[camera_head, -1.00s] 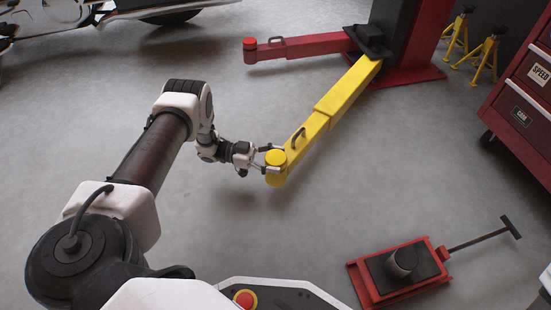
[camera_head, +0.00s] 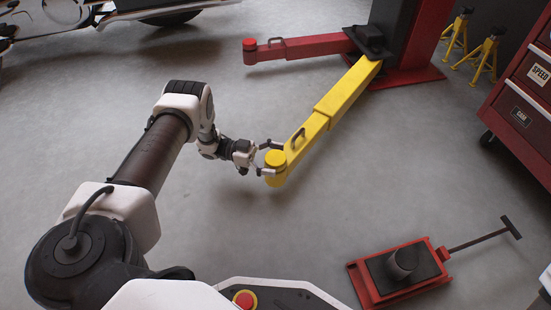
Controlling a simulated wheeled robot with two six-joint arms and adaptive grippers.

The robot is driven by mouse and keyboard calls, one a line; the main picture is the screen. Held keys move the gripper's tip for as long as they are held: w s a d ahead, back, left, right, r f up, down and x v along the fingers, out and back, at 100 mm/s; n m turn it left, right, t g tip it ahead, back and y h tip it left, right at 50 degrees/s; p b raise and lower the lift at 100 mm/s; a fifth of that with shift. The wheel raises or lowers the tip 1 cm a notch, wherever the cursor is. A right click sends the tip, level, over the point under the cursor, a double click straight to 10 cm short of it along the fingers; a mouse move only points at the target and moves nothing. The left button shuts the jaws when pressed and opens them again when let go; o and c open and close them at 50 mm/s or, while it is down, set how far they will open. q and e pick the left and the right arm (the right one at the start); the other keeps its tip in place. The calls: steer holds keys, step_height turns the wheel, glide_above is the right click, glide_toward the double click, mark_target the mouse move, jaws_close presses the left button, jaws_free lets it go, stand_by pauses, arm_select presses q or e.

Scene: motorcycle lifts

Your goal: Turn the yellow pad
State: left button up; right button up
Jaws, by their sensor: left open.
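The yellow pad (camera_head: 275,156) is a round disc on top of the near end of the yellow lift arm (camera_head: 318,125). The yellow arm slants up to the right to the lift column. My left gripper (camera_head: 266,158) is open at the pad's left side, with its fingers at the pad's near and far edges. I cannot tell whether the fingers touch the pad. My right gripper is not in view.
The red lift arm (camera_head: 310,46) reaches left from the red column (camera_head: 405,35). A red floor jack (camera_head: 402,271) lies at the lower right. A red tool cabinet (camera_head: 523,115) and yellow jack stands (camera_head: 486,58) stand at right. A vehicle (camera_head: 105,15) is at upper left. The middle floor is clear.

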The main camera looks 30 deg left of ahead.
arm_select(q)
steer(key=shift+a, duration=0.1)
steer(key=v, duration=1.1)
steer(key=shift+s+a, duration=0.15)
steer(key=shift+a, duration=0.25)
